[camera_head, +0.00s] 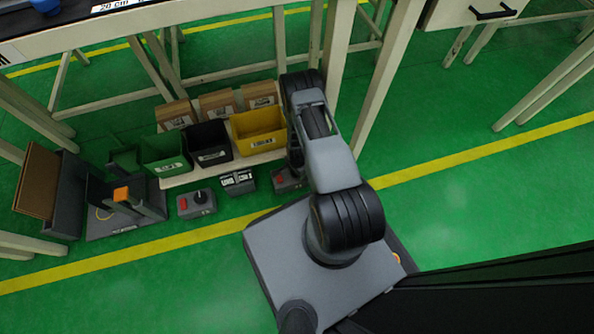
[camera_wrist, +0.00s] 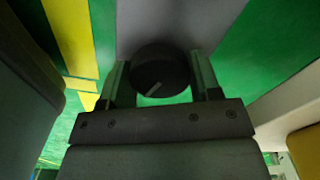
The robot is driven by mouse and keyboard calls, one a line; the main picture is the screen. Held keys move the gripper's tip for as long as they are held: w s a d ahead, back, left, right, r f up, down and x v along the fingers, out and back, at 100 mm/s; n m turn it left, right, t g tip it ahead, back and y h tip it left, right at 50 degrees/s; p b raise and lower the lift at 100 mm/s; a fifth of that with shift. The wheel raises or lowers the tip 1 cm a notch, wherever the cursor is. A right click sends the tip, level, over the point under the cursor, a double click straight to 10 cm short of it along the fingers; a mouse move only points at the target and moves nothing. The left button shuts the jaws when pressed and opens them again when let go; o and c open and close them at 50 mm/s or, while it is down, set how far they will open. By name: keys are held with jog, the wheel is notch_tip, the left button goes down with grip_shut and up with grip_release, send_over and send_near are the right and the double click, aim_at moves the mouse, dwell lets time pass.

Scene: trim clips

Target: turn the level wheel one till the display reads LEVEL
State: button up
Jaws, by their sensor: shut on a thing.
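A dark round wheel (camera_wrist: 162,66) with a light pointer mark sits between the two fingers of my gripper (camera_wrist: 160,78) in the wrist view. The gripper is shut on it. In the head view my arm reaches down to the right-hand grey control box (camera_head: 287,180), which has a red button; the fingers and its wheel are hidden behind the arm. A black display (camera_head: 238,182) with white lettering stands left of that box; the text is too small to read surely. A second grey box with a knob (camera_head: 198,197) and a red button stands further left.
Green, black and yellow bins (camera_head: 258,130) stand behind the boxes, with cardboard boxes (camera_head: 217,103) behind them. A dark fixture with an orange block (camera_head: 121,194) is at the left. Table legs (camera_head: 385,75) rise close to my arm. Green floor is free at the right.

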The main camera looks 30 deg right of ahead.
jog(key=shift+m, duration=0.9)
jog(key=o, duration=0.9)
notch_tip(320, 180, up, 14)
jog(key=p, duration=0.6)
jog(key=shift+f, duration=0.1)
